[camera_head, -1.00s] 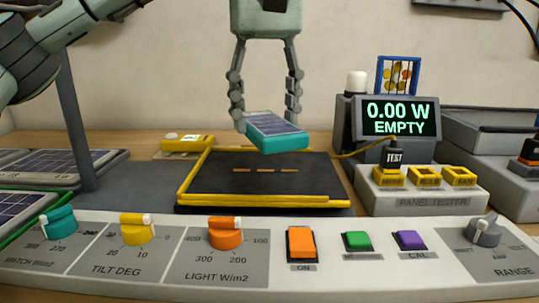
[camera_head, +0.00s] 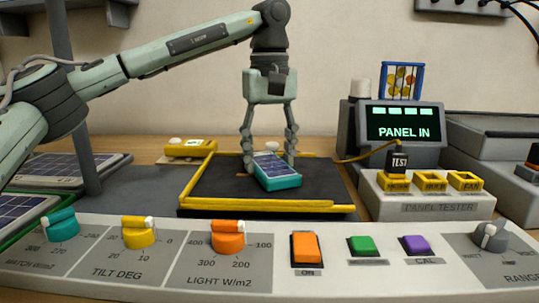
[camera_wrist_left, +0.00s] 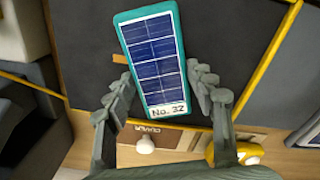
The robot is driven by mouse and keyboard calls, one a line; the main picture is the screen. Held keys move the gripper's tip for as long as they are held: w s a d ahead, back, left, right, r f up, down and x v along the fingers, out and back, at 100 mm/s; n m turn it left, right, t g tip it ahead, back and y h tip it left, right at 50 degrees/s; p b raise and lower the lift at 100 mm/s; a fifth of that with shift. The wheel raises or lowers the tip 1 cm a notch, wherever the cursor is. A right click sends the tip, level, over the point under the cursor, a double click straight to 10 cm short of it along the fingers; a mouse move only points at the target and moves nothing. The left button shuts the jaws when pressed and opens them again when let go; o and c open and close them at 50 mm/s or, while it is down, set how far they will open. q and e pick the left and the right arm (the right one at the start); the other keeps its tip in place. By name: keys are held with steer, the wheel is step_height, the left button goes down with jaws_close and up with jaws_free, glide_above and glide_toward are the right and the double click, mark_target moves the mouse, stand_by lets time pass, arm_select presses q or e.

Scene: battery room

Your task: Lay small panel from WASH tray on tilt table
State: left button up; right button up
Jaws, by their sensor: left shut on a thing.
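The small panel (camera_head: 277,170) has a teal frame, dark blue cells and a label reading "No. 32" in the left wrist view (camera_wrist_left: 155,62). It is at the black top of the tilt table (camera_head: 222,185), right of its middle and turned at an angle. My left gripper (camera_head: 268,160) comes down from above with its fingers on both long sides of the panel, shut on it. The fingers also show in the left wrist view (camera_wrist_left: 165,92). I cannot tell whether the panel's whole underside touches the table. My right gripper is not in view. No WASH label is readable.
The tester display (camera_head: 403,125) reads "PANEL IN". A control panel with an orange switch (camera_head: 306,249) and knobs runs along the front. A grey post (camera_head: 77,100) stands at left, near larger panels (camera_head: 60,168). A yellow meter (camera_head: 190,148) lies behind the table.

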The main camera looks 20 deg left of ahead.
mark_target(270, 162)
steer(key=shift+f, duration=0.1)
arm_select(q)
steer(key=o, duration=1.3)
steer(key=shift+f, duration=0.1)
steer(key=shift+c, duration=0.2)
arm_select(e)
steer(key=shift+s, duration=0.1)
arm_select(q)
step_height(270, 162, up, 5)
steer(key=shift+p, duration=0.35)
step_height(270, 162, up, 7)
steer(key=p, duration=0.2)
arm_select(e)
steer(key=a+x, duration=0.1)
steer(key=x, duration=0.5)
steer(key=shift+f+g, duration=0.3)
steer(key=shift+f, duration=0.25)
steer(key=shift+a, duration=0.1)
